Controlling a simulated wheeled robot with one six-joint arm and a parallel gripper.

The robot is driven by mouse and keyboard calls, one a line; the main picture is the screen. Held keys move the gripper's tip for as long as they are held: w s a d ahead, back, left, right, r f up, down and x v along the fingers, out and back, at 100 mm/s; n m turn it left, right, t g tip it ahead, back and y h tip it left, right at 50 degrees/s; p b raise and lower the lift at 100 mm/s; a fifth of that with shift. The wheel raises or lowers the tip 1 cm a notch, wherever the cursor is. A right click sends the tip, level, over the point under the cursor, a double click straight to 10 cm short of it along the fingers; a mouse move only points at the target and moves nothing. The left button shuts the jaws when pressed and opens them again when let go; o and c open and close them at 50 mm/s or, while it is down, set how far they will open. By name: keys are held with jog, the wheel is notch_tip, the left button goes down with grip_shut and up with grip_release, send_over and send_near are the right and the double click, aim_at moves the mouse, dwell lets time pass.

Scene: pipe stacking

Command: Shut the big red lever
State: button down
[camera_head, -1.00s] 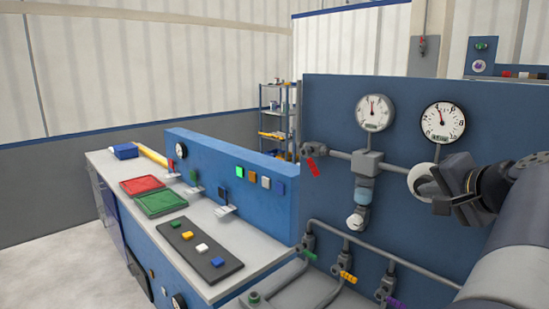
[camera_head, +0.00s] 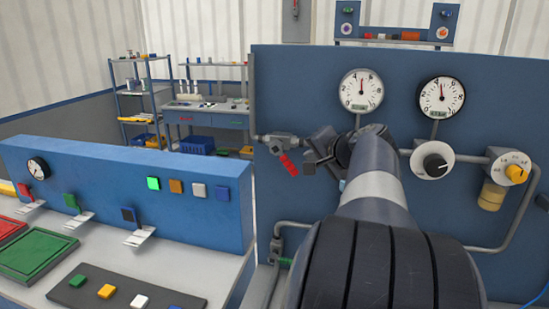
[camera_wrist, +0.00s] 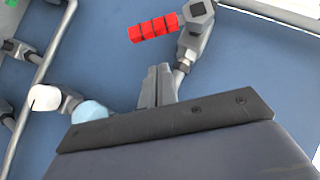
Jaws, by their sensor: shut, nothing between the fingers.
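The big red lever (camera_head: 288,165) hangs down and to the right from a grey valve (camera_head: 280,142) on a pipe, on the left part of the blue panel. In the wrist view the red lever (camera_wrist: 155,28) is at the top middle, joined to the grey valve body (camera_wrist: 196,28) on its right. My gripper (camera_head: 309,163) is just right of the lever in the head view. In the wrist view my gripper (camera_wrist: 158,70) has its fingers together and empty, with a gap between the tips and the lever. My arm hides the middle of the panel.
Two gauges (camera_head: 361,90) (camera_head: 441,97) sit above the pipe. A black knob (camera_head: 434,164) and a yellow knob (camera_head: 515,173) are to the right. A blue-fronted bench with switches and buttons (camera_head: 172,186) stands at left. A pale blue round part (camera_wrist: 89,111) is left of my gripper.

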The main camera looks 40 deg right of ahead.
aim_at(291, 172)
jog(key=shift+w+a+f, duration=0.95)
jog(key=shift+a+f, duration=0.05)
jog(key=shift+f, duration=0.1)
jog(key=shift+f+t+b, duration=0.3)
jog(key=shift+f+b, duration=0.1)
jog(key=shift+b, duration=0.8)
jog(key=b, duration=0.2)
jog(key=f+m+t+b, duration=0.1)
jog(key=b, duration=0.1)
jog(key=f+b, duration=0.1)
jog(key=b, duration=0.1)
jog(key=shift+w+a+m+y, duration=0.25)
jog(key=shift+w+m+y, duration=0.05)
jog(key=t+b, duration=0.1)
jog(key=b, duration=0.1)
jog(key=m+b, duration=0.1)
jog(key=b, duration=0.1)
jog(key=shift+w+a+f+t+b, duration=0.25)
jog(key=shift+f+t+b, duration=0.05)
jog(key=shift+t+b, duration=0.1)
jog(key=w+t+b, duration=0.1)
jog(key=b, duration=0.2)
jog(key=shift+a+m, duration=0.35)
jog(key=shift+m, duration=0.05)
jog(key=shift+a+f+b, duration=0.1)
jog(key=shift+b, duration=0.3)
